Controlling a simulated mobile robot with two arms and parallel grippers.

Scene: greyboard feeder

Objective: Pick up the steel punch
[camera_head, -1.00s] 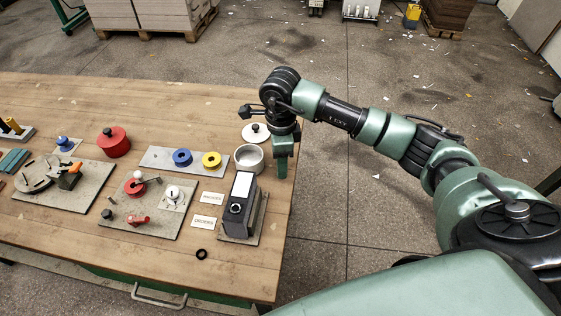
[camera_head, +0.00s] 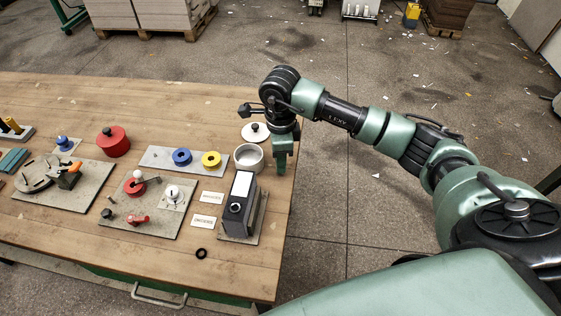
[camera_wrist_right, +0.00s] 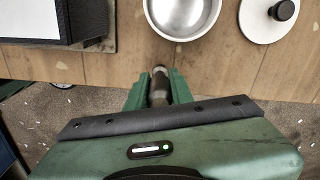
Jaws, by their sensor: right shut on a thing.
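The steel punch (camera_wrist_right: 159,88) is a dark grey cylinder with a lighter band in the right wrist view. It sits between the two green fingers of my right gripper (camera_wrist_right: 160,84), which is shut on it. In the head view the right gripper (camera_head: 280,163) points down at the table's right edge, beside the steel pot, and its fingers hide the punch. I cannot tell whether the punch touches the table. My left gripper is not in view.
A steel pot (camera_head: 249,168) stands just left of my right gripper, with its lid (camera_head: 255,132) behind it. A black binder-like box (camera_head: 238,208) stands in front. The wooden table (camera_head: 235,265) ends just right of the gripper.

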